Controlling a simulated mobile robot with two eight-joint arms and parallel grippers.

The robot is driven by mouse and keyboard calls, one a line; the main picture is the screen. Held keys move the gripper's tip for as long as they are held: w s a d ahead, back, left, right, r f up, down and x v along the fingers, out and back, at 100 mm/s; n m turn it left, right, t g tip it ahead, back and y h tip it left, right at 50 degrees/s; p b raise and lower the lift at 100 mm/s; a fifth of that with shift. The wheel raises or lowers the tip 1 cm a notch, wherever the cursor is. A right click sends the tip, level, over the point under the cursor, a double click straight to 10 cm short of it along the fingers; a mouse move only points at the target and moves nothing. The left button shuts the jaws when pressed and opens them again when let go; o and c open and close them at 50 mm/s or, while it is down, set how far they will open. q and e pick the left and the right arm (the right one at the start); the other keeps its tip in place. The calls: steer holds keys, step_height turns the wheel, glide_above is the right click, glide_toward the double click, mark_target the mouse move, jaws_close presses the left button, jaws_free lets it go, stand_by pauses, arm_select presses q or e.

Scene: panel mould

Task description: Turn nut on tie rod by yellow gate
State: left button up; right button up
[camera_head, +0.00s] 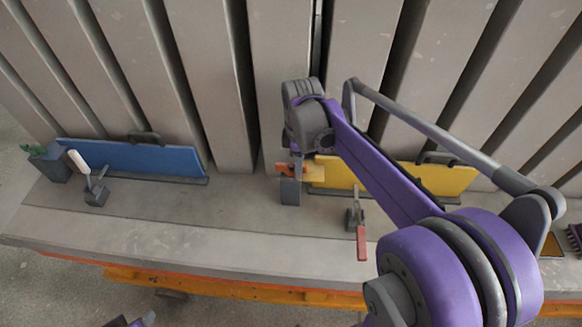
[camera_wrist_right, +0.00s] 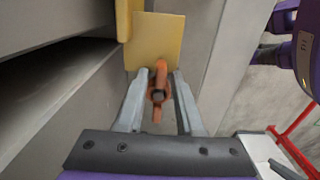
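The yellow gate (camera_head: 440,178) stands upright at the foot of the grey panels, right of centre, partly behind my right arm. An orange winged nut (camera_head: 288,169) is at its left end; in the right wrist view the nut (camera_wrist_right: 158,88) is in front of a yellow plate (camera_wrist_right: 153,42), and the rod's dark end shows in its middle. My right gripper (camera_wrist_right: 160,75) is open, its fingers on either side of the nut with narrow gaps; it also shows in the head view (camera_head: 298,162). A small part of what looks like my left gripper (camera_head: 147,318) shows at the bottom edge.
A blue gate (camera_head: 135,158) stands at the left with a white-handled clamp (camera_head: 92,182) before it. A red-handled clamp (camera_head: 359,228) is in front of the yellow gate. A dark box (camera_head: 50,164) stands far left. The middle of the grey ledge (camera_head: 220,225) is clear.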

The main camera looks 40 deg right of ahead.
jaws_close()
steer(key=m, duration=0.3)
steer(key=shift+s+a+m, duration=0.2)
steer(key=shift+m, duration=0.1)
steer(key=shift+a+m, duration=0.1)
steer(key=shift+m, duration=0.2)
steer(key=shift+s+a+m, duration=0.1)
steer(key=shift+a+m, duration=0.1)
steer(key=shift+m, duration=1.2)
steer(key=m, duration=0.3)
steer(key=shift+a, duration=0.3)
